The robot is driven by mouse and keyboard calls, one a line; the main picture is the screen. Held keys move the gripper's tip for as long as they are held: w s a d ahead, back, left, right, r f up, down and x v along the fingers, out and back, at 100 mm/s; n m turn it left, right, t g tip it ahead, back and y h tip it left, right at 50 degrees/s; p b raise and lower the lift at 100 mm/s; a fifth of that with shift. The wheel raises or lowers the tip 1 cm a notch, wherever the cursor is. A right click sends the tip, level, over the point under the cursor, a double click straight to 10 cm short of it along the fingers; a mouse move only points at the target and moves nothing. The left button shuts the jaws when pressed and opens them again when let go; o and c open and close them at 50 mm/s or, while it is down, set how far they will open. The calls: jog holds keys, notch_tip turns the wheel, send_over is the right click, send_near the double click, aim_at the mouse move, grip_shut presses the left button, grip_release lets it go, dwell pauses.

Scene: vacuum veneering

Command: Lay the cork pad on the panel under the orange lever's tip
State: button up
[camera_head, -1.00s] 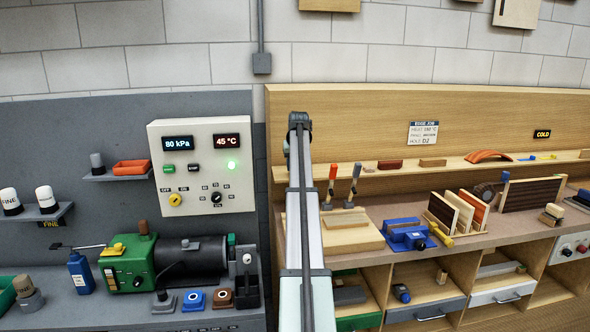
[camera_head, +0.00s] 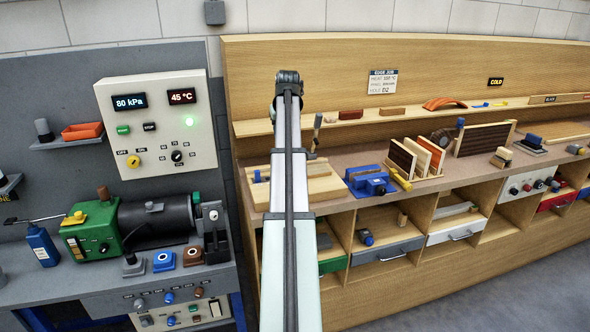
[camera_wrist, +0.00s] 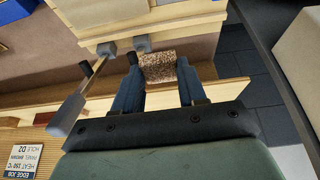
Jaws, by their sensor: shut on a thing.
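My gripper (camera_wrist: 160,82) is shut on the speckled brown cork pad (camera_wrist: 158,68), held between its blue-grey fingers in the wrist view. A pale wooden board (camera_wrist: 185,26) lies just beyond the pad; a gap between them cannot be judged. Two grey clamp feet (camera_wrist: 143,44) stand at the board's edge, left of the pad. A lever with a grey grip (camera_wrist: 68,113) slants toward the lower left. In the head view the wooden board (camera_head: 322,186) sits on the bench, partly behind my arm. One dark lever handle (camera_head: 317,121) shows there. The orange lever, my gripper and the pad are hidden there.
A blue vise-like tool (camera_head: 370,182) and a rack of upright panels (camera_head: 425,153) stand right of the board. A shelf (camera_head: 380,117) runs behind. A control box (camera_head: 160,125) and green-black machine (camera_head: 140,225) are at left.

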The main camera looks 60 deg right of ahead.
jog(key=s+a+f, duration=0.4)
jog(key=s+f, duration=0.1)
jog(key=s, duration=0.3)
jog(key=s+a+f, duration=0.5)
jog(key=s, duration=0.3)
jog(key=w+d, duration=1.2)
jog(key=shift+w+d, duration=0.35)
jog(key=shift+d, duration=0.05)
jog(key=shift+f, duration=1.75)
jog(key=shift+f, duration=0.1)
jog(key=o, duration=1)
jog(key=v, duration=1.2)
jog(key=shift+s, duration=0.15)
jog(key=shift+d, duration=0.1)
